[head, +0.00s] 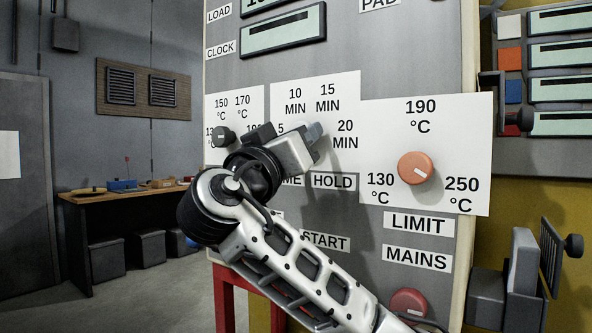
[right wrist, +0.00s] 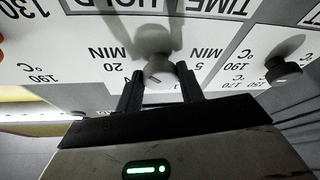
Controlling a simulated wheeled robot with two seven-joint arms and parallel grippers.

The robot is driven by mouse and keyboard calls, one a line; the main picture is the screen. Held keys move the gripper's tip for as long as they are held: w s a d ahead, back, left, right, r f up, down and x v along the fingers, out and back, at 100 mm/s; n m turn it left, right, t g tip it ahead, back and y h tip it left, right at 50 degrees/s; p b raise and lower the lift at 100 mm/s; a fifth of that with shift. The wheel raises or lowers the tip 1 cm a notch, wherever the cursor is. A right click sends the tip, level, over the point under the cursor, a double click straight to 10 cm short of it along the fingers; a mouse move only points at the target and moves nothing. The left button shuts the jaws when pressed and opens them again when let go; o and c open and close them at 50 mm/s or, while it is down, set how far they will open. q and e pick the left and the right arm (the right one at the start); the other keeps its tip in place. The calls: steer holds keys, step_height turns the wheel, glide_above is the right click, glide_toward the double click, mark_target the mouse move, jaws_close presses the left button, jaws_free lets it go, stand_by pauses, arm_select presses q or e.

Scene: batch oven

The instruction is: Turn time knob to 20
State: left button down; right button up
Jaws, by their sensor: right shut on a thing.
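In the head view my right gripper (head: 314,140) covers the knob, in front of the plate with the 10, 15 and 20 MIN labels (head: 345,135). I cannot read where the knob's pointer stands. My left gripper is not in view.
A dark temperature knob (head: 222,136) sits left of the time dial. An orange limit knob (head: 415,168) sits to its right. A red knob (head: 408,302) is low on the panel. A workbench (head: 130,198) stands at the back left, with open floor before it.

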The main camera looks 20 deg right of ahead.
arm_select(q)
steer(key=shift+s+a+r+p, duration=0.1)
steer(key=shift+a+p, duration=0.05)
steer(key=shift+p, duration=0.85)
arm_select(e)
steer(key=shift+s+d+r+n+t+y, duration=0.1)
steer(key=shift+n+t+y, duration=0.15)
steer(key=shift+n+y, duration=1.1)
steer(key=shift+f+n+t+y, duration=0.1)
steer(key=shift+n+t+y, duration=0.15)
steer(key=shift+n, duration=2.15)
steer(key=shift+s+d+r+n+t+y, duration=0.15)
steer(key=shift+n+y, duration=0.75)
steer(key=shift+n, duration=0.95)
steer(key=shift+w+a, duration=0.1)
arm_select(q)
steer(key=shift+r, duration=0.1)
arm_select(e)
steer(key=o, duration=1)
arm_select(q)
steer(key=b, duration=0.2)
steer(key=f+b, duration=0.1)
steer(key=b, duration=0.1)
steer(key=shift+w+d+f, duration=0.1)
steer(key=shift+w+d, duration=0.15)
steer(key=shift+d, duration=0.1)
arm_select(e)
steer(key=v, duration=1.6)
